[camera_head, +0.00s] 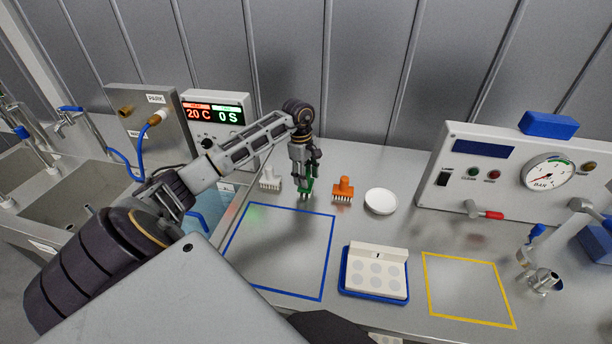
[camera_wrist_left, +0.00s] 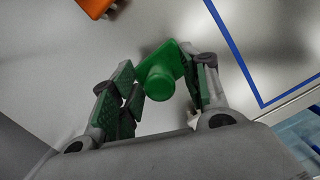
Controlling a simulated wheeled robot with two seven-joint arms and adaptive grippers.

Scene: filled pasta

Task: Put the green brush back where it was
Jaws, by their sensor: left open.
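The green brush (camera_head: 306,187) stands on the counter in a row between a white brush (camera_head: 270,180) and an orange brush (camera_head: 343,190). My left gripper (camera_head: 306,170) is directly above it, pointing down, and partly hides it. In the left wrist view the green brush (camera_wrist_left: 164,75) sits between the open fingers of my left gripper (camera_wrist_left: 158,92), its round handle end toward the camera. I cannot tell whether a finger touches it. The orange brush (camera_wrist_left: 96,6) shows at the top left of that view. My right gripper is not in view.
A blue square outline (camera_head: 325,262) lies in front of the brushes. A white dish (camera_head: 381,201) is right of the orange brush. A blue tray (camera_head: 347,288) holds a white block. A gauge panel (camera_head: 455,150) stands at the right, a sink (camera_head: 75,190) at the left.

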